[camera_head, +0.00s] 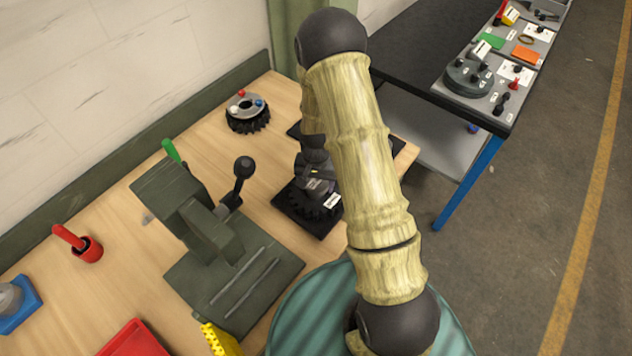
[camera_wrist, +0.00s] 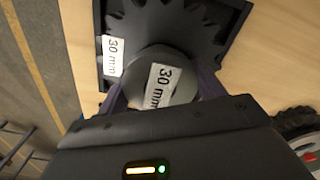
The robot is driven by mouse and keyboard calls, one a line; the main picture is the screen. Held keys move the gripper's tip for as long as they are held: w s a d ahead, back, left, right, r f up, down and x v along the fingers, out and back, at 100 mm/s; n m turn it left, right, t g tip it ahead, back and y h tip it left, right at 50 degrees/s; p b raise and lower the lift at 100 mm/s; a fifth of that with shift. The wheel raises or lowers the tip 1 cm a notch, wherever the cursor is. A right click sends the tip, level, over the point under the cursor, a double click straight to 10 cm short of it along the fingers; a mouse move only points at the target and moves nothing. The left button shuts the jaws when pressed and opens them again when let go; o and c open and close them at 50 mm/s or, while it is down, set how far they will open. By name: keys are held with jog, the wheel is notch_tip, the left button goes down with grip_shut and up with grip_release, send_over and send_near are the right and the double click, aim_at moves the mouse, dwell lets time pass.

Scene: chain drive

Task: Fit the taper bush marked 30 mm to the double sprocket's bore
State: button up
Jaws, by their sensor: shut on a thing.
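My gripper (camera_wrist: 162,92) is shut on a round dark bush (camera_wrist: 147,60) with a white 30 mm label, its two fingers on either side. The bush is over a dark toothed sprocket (camera_wrist: 205,35) on a dark square plate (camera_wrist: 232,8). A second 30 mm label (camera_wrist: 112,55) lies to the left. Whether the bush sits in a bore or just above it is hidden. In the head view, my gripper (camera_head: 312,183) is over the sprocket (camera_head: 308,205), partly behind my arm. Another toothed wheel (camera_head: 247,125), with coloured pieces on its grey hub, stands farther back.
A green press-like fixture (camera_head: 225,240) with a black-knobbed lever (camera_head: 243,170) stands left of the plate. A red holder (camera_head: 88,248), blue block (camera_head: 20,305) and red tray (camera_head: 133,340) are farther left. A dark side table (camera_head: 415,50) holds several small parts.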

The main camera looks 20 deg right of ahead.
aim_at(316, 181)
jog(key=shift+f, duration=0.25)
jog(key=o, duration=1.5)
jog(key=shift+c, duration=0.2)
notch_tip(316, 181, up, 17)
jog(key=b, duration=0.3)
jog(key=shift+r, duration=0.2)
jog(key=s+r+n+t, duration=0.2)
jog(key=s+n, duration=0.3)
jog(key=s, duration=0.9)
jog(key=shift+s+r+t, duration=0.2)
jog(key=shift+r+t, duration=0.1)
jog(key=shift+r, duration=0.25)
